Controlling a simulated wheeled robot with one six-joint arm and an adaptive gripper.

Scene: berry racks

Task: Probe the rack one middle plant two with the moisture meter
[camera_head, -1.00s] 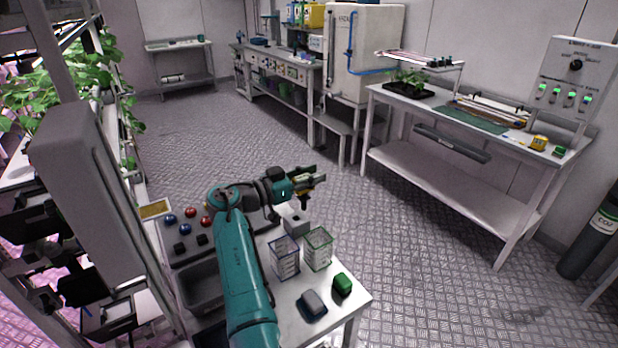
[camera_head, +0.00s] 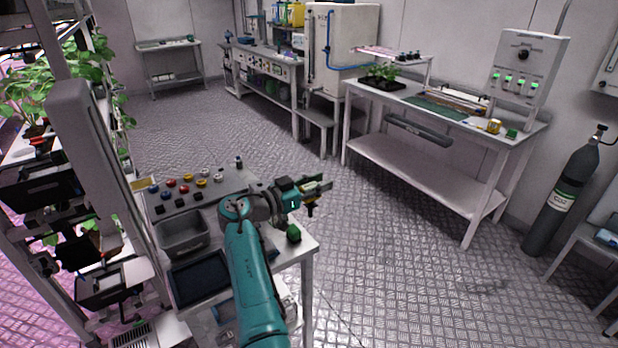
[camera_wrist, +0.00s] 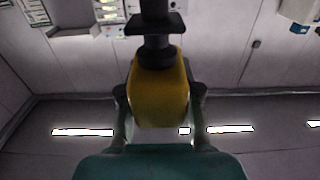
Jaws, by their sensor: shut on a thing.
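My gripper (camera_head: 314,188) is shut on the moisture meter, which has a yellow body (camera_wrist: 160,92) and a black end pointing up in the wrist view. The fingers (camera_wrist: 160,100) press on both sides of the yellow body. In the head view the meter (camera_head: 310,209) is small and dark, held over open floor just right of the small white table. Leafy green plants (camera_head: 70,82) grow in a rack (camera_head: 68,150) at the left, well away from my gripper. I cannot tell which of them is middle plant two.
The middle floor is clear.

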